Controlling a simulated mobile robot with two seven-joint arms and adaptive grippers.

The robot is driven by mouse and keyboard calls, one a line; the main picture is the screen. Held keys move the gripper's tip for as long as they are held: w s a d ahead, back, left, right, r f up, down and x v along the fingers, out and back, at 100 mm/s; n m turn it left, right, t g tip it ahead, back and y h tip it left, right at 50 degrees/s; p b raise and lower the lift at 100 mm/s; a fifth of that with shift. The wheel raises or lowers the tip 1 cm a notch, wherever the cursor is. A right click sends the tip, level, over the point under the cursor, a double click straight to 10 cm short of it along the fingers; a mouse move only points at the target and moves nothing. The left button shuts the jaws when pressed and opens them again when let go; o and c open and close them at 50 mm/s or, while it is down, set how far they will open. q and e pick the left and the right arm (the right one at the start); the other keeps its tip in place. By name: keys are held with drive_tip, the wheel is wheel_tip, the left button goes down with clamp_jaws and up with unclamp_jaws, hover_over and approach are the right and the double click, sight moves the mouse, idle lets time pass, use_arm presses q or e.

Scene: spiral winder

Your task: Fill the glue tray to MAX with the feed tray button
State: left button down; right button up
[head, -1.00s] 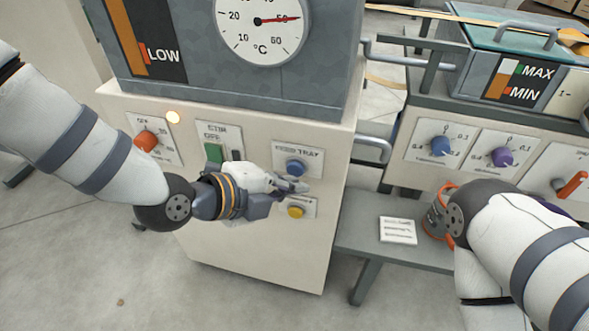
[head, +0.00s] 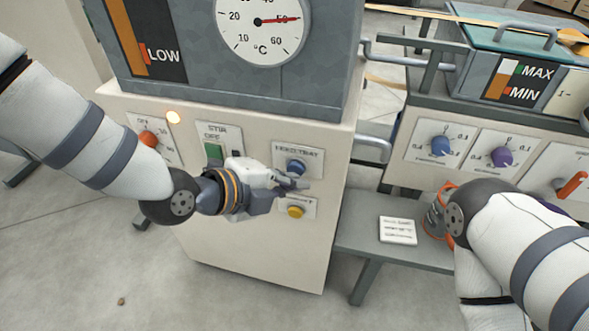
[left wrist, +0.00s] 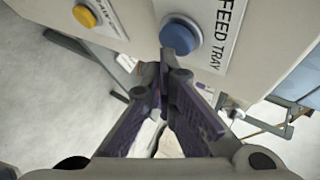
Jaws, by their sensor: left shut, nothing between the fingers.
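The blue feed tray button (head: 296,167) is on the front panel of the cream cabinet. It is large in the left wrist view (left wrist: 180,35), beside its FEED TRAY label. My left gripper (head: 300,184) is shut and empty, with its tips just below the button. In the left wrist view the tips (left wrist: 167,56) overlap the button's lower edge; I cannot tell whether they touch it. The glue tray's gauge (head: 515,79) with MAX and MIN marks is at upper right; its exact level is hard to read.
A yellow button (head: 295,211) sits just below the blue one. A green switch (head: 213,151) and an orange knob (head: 148,139) are to the left. A grey bench (head: 375,235) with a white card (head: 398,230) stands right of the cabinet. Blue and purple knobs are farther right.

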use_arm(q)
drive_tip(key=shift+w+d, duration=0.1)
drive_tip(key=shift+w, duration=0.35)
idle(1.5)
drive_tip(key=shift+s, duration=0.1)
idle(2.8)
drive_tip(key=shift+s+a+p, duration=0.25)
drive_tip(key=shift+s+p, duration=0.2)
drive_tip(key=shift+s, duration=0.3)
use_arm(e)
drive_tip(key=shift+w+r, duration=0.25)
drive_tip(key=shift+r, duration=0.15)
use_arm(q)
drive_tip(key=s, duration=0.1)
drive_tip(key=s+a+p, duration=0.1)
drive_tip(key=s, duration=0.1)
drive_tip(key=s+p, duration=0.1)
drive_tip(key=shift+s+a, duration=0.3)
drive_tip(key=shift+s, duration=0.05)
use_arm(e)
drive_tip(key=shift+w+r+t, duration=0.3)
drive_tip(key=shift+w+r, duration=0.4)
drive_tip(key=shift+r, duration=0.3)
